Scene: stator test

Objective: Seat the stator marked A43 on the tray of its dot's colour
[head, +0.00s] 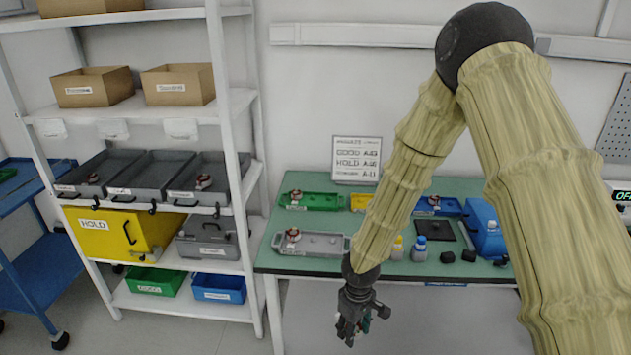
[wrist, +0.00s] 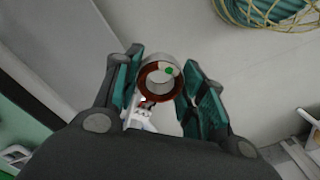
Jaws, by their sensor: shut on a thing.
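My gripper (head: 352,328) hangs low in front of the green-topped bench in the head view. In the wrist view its teal finger pads (wrist: 163,90) are shut on a stator (wrist: 157,76), a pale ring with copper windings and a green dot on its rim. A yellow tray (head: 358,203) is partly hidden by my arm. A blue tray (head: 450,208) holds another stator (head: 433,201).
A grey tray (head: 320,245) with a stator (head: 293,235) lies at the bench's front left. Small bottles (head: 420,248) and a blue case (head: 487,230) stand right of my arm. A lettered sign (head: 357,160) stands behind. Shelves (head: 250,185) with bins are left. Floor below my gripper looks clear.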

